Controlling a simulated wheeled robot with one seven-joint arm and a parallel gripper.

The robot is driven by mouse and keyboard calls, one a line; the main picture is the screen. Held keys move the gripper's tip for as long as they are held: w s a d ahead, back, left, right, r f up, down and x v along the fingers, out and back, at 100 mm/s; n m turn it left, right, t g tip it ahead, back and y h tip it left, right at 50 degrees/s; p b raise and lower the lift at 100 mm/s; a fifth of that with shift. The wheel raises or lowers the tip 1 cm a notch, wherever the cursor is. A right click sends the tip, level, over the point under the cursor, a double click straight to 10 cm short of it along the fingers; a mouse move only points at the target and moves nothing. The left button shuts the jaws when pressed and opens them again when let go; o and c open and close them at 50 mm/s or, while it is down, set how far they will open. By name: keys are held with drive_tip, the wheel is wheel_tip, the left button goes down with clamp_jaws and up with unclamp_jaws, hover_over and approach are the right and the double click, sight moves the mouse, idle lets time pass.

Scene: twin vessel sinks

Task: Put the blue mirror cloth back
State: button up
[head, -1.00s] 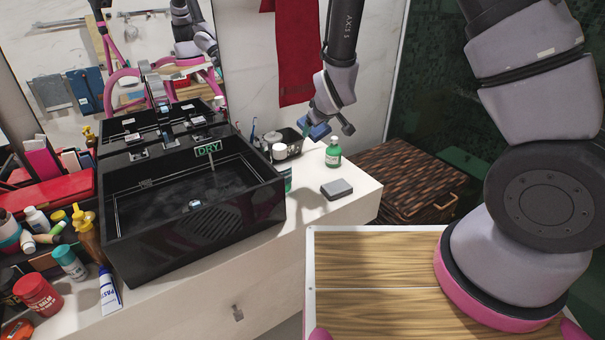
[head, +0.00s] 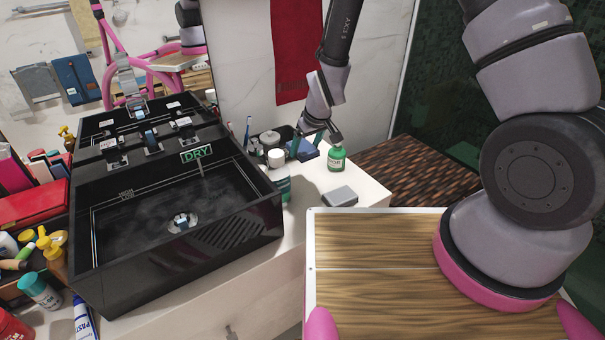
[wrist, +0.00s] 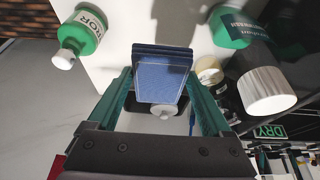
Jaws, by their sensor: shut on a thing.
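My gripper (head: 318,140) is low over the right end of the counter, pointing down. It is shut on the blue mirror cloth (head: 301,149), a folded dark-blue block. In the wrist view the cloth (wrist: 162,80) sits between the two green fingers of my gripper (wrist: 163,95). The cloth is close to the counter top; I cannot tell whether it touches. A green bottle (head: 337,158) stands just right of the gripper; its label in the wrist view (wrist: 85,33) ends in "ROR".
A white-capped green bottle (head: 279,178) stands left of the cloth, near the black sink (head: 180,270) with its DRY sign (head: 196,153). A grey box (head: 340,195) lies in front. A wicker basket (head: 410,175) stands right.

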hover_over(303, 181)
drive_tip(key=f, duration=0.4)
drive_tip(key=s+f, duration=0.1)
drive_tip(key=f, duration=0.2)
drive_tip(key=shift+d, duration=0.4)
drive_tip(key=shift+w+f, duration=0.1)
drive_tip(key=shift+f, duration=2.1)
drive_tip(key=o, duration=1.2)
drive_tip(key=shift+o, duration=0.2)
